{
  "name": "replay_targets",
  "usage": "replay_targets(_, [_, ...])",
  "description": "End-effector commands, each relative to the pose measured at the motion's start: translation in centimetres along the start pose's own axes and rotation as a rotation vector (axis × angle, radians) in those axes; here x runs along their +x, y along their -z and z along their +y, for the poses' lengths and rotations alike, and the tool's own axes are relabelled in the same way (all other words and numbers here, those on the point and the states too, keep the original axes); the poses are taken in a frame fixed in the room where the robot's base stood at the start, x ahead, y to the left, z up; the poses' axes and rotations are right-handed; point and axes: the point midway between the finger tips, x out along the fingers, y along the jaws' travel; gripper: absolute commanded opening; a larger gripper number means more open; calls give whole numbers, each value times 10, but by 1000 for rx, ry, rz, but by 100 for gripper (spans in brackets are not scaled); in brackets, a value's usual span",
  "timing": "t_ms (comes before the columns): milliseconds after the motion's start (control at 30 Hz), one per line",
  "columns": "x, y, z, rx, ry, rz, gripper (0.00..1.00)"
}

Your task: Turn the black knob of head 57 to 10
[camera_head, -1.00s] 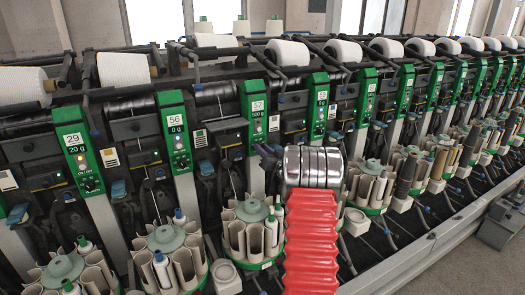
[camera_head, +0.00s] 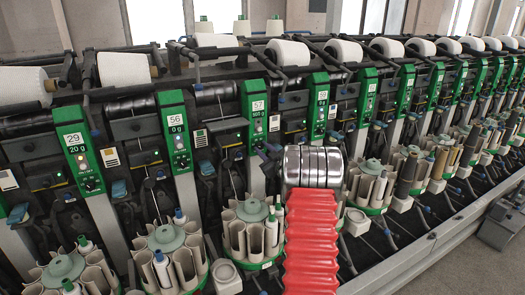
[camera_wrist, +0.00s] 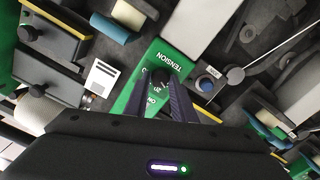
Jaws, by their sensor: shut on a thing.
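Head 57's green panel (camera_head: 255,112) stands upright in the head view, with its white 57 label and a small gram display below it that I cannot read surely. The panel's lower end, marked TENSION (camera_wrist: 172,62), shows upside down in the wrist view. My gripper (camera_wrist: 160,80) has its two dark fingers at the dial there, shut on the black knob, which they mostly hide. Parts of the dial's white markings show beside the fingers. In the head view my gripper (camera_head: 268,152) is a dark shape at the panel's foot, and the knob is hidden.
The green panels of head 56 (camera_head: 178,130) and head 29 (camera_head: 77,150) stand to the left. More heads run off to the right. Round bobbin magazines (camera_head: 167,238) stand below the panels. A blue button (camera_wrist: 212,71) lies right of the dial in the wrist view.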

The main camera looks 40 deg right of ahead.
Motion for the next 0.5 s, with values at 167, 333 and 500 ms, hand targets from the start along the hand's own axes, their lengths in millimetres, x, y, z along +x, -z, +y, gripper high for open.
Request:
replay_targets(167, [1, 2, -2, -96, 3, 4, 1])
replay_targets(333, [1, 3, -2, -145, 3, 5, 1])
replay_targets(500, [1, 3, -3, -161, 4, 5, 1])
